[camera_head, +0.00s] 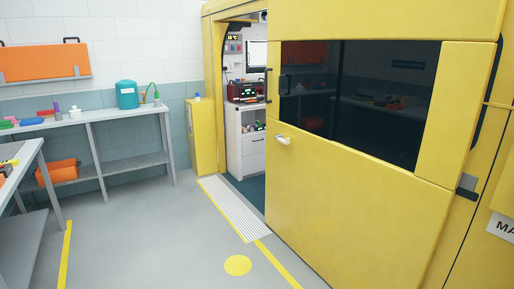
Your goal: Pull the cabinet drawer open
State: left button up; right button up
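A white cabinet (251,162) stands inside the yellow vehicle, seen through its open side doorway. It has an open shelf with small items and below that a drawer-like front panel with a small dark handle (256,140); the panel looks shut. The cabinet's right part is hidden by the yellow sliding door. Neither of my grippers is in view.
The yellow sliding door (360,205) with a dark window fills the right side. A ribbed ramp or sill strip (234,208) lies at the doorway. A yellow locker (204,140) stands left of the opening. Grey workbenches (130,163) line the left. The middle floor is clear.

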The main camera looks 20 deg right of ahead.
aim_at(255, 143)
jog(key=i+l+z, duration=0.2)
jog(key=i, duration=0.2)
jog(key=i+z, duration=0.2)
jog(key=i, duration=0.2)
jog(key=i+u, duration=0.1)
jog(key=i, duration=0.4)
jog(key=i+l+u, duration=0.1)
jog(key=i, duration=0.45)
jog(key=i+l+u, duration=0.1)
jog(key=i, duration=0.4)
jog(key=i+l+u, duration=0.1)
jog(key=i, duration=0.4)
jog(key=i+z, duration=0.1)
jog(key=i, duration=0.4)
jog(key=i+z, duration=0.1)
jog(key=i, duration=0.4)
jog(key=i+j+z, duration=0.1)
jog(key=i, duration=0.4)
jog(key=i+j+z, duration=0.15)
jog(key=i, duration=0.35)
